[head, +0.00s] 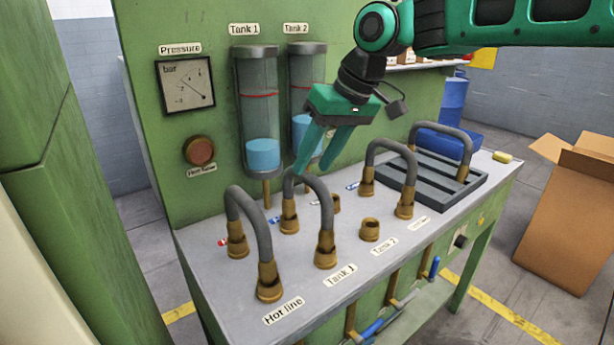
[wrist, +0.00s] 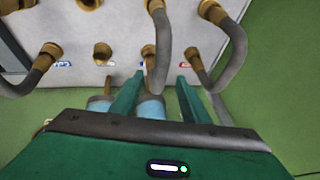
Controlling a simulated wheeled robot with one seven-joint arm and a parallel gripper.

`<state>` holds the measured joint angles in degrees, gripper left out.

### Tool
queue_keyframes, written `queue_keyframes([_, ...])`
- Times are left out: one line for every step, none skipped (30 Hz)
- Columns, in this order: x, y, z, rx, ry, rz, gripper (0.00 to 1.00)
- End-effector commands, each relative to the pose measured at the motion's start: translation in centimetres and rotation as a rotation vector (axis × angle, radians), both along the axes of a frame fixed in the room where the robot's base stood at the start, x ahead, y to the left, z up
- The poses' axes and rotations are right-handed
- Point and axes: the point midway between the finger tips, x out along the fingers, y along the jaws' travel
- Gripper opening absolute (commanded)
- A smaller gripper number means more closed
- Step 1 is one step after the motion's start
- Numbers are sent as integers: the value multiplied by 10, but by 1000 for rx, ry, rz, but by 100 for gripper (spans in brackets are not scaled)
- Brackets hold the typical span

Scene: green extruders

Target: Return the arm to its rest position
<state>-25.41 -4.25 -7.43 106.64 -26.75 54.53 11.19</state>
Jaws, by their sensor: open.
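My gripper (head: 318,150) is green, with its two fingers apart and nothing between them. In the head view it hangs from my green arm over the back of the bench top, in front of the Tank 2 cylinder (head: 306,68). Its fingertips are close to the top of a grey hose (head: 322,198) labelled Tank 1; I cannot tell whether they touch. In the wrist view my gripper's fingers (wrist: 158,95) point toward the bench top, with the middle hose (wrist: 165,50) between or beyond them.
An uncovered brass port (head: 370,230) is at Tank 2. A pressure gauge (head: 185,84) is on the green panel. A cardboard box (head: 572,210) stands at right.

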Motion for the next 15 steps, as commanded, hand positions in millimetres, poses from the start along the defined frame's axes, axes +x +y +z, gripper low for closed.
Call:
queue_keyframes([-1, -3, 7, 2, -2, -1, 42])
queue_keyframes([-1, -4, 10, 2, -2, -1, 42])
queue_keyframes([-2, -5, 12, 1, -2, 0, 42])
queue_keyframes([-3, -6, 14, 1, -1, 0, 42])
queue_keyframes([-3, -7, 16, 0, 0, 0, 42])
queue_keyframes([-3, -9, 17, -1, 1, -4, 42])
queue_keyframes([-4, -13, 16, -2, 2, -12, 42])
queue_keyframes([-4, -18, 15, -4, 5, -23, 42])
queue_keyframes([-4, -28, 13, -9, 10, -47, 42])
queue_keyframes([-5, -38, 10, -13, 15, -69, 42])
queue_keyframes([-6, -50, 6, -19, 22, -96, 42])
queue_keyframes([-8, -68, -1, -28, 34, -140, 42])
queue_keyframes([-11, -85, -6, -35, 43, -179, 42])
queue_keyframes([-15, -101, -13, -43, 55, -219, 42])
queue_keyframes([-21, -125, -22, -54, 70, -275, 42])
